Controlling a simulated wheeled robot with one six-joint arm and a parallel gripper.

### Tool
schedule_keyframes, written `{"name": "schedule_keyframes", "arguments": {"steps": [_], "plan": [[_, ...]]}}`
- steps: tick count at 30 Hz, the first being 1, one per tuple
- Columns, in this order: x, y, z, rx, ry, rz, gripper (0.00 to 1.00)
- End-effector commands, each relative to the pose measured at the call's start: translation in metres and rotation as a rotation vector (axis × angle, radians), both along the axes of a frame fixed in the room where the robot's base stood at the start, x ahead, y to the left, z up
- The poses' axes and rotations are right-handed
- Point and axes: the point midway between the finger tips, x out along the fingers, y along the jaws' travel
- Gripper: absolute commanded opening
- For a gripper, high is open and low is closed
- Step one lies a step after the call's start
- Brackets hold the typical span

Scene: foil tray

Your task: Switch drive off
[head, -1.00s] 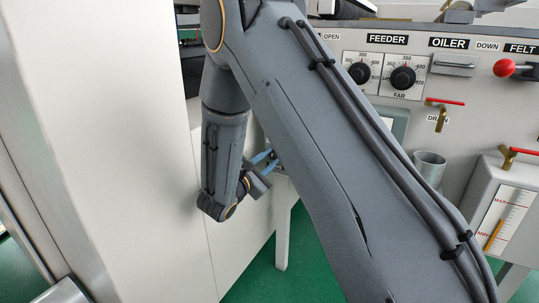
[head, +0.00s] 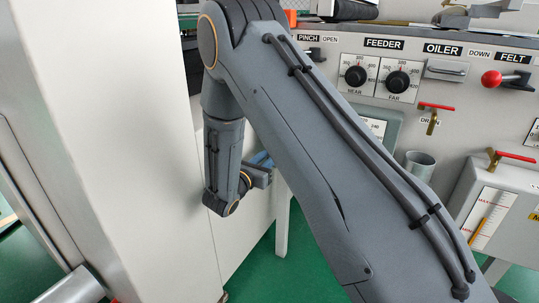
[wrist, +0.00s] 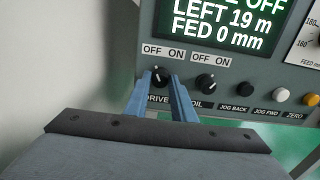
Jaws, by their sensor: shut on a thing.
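The dark round DRIVE knob (wrist: 160,77) is in the wrist view, under OFF and ON labels on a grey panel. My gripper (wrist: 161,82) has its two blue fingers on either side of this knob, shut on it. The knob's white mark seems to lean up-left, toward OFF. A green screen (wrist: 225,22) above shows a partly cut line ending in OFF, then LEFT 19 m and FED 0 mm. In the head view the gripper (head: 262,161) shows only partly beyond my arm, and the knob is hidden.
A similar OIL knob (wrist: 205,83) stands just right of the fingers. JOG BACK (wrist: 241,88), JOG FWD (wrist: 281,94) and ZERO buttons follow it. A large pale cabinet wall (head: 110,150) stands close on the left. A red-handled valve (head: 430,118) is on the machine front at right.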

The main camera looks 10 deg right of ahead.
Motion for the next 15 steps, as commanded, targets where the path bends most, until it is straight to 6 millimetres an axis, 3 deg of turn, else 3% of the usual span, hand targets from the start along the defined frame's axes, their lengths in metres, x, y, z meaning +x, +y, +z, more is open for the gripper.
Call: {"name": "schedule_keyframes", "arguments": {"steps": [14,15], "plan": [[-0.0002,-0.0001,-0.0003,-0.009,0.009,0.0,0.0],[-0.0002,-0.0001,-0.0003,-0.009,0.009,0.0,0.29]]}}
